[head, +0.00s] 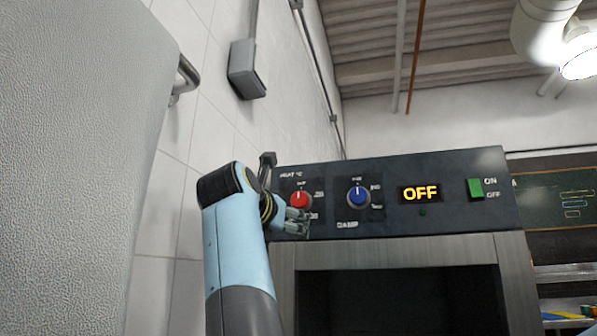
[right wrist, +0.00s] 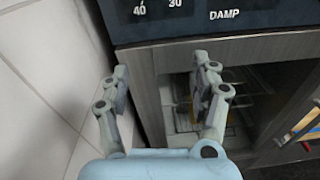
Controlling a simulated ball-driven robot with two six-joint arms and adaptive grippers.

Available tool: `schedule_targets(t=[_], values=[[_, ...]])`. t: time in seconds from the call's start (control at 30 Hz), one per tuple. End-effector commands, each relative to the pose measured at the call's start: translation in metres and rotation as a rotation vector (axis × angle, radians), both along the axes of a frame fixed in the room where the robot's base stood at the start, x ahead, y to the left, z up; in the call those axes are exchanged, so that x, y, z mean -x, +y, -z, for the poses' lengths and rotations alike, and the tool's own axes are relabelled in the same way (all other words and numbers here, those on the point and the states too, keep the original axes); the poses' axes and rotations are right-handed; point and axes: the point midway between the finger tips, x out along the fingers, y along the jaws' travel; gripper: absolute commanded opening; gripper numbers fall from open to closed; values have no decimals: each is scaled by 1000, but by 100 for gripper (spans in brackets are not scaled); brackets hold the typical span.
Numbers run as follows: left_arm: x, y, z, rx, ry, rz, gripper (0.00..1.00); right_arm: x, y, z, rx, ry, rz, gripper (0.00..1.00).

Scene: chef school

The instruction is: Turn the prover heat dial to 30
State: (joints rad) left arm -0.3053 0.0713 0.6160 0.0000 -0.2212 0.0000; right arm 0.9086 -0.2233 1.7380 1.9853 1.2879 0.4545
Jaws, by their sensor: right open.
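The prover's dark control panel (head: 445,217) shows in the head view. Its red heat dial (head: 300,201) sits at the left, with its white mark pointing about straight up. Small numbers stand to its right and lower right, partly covered by my gripper. In the right wrist view the panel's lower edge (right wrist: 195,20) shows with 40, 30 and DAMP printed on it; the dial is out of that view. My right gripper (head: 296,222) is just below the red dial; in the right wrist view it (right wrist: 162,72) is open and empty. My left gripper is not in view.
A blue damp dial (head: 358,197) is right of the red one. A display (head: 420,193) reads OFF, beside a green switch (head: 475,188). The tiled wall (head: 190,160) is close on the left. Below the panel is a dark opening (head: 400,302) with racks inside.

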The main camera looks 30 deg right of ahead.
Motion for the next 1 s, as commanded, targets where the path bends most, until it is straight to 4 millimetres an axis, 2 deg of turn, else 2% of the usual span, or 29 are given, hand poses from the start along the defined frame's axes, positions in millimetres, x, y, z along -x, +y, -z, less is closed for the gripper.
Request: schedule_targets(t=[0.03,0.1,0.2,0.37,0.7,1.0], values=[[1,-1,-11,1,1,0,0,5,4,-37,-20,-52,-16,63],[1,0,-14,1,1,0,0,10,7,-64,-32,-98,-27,63],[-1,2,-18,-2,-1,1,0,12,7,-82,-36,-128,-34,63],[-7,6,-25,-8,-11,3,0,0,-9,-85,-32,-131,-32,63],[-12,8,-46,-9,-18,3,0,-42,-59,-86,-33,-130,-31,63],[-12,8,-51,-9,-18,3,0,-56,-74,-83,-36,-133,-34,63]])
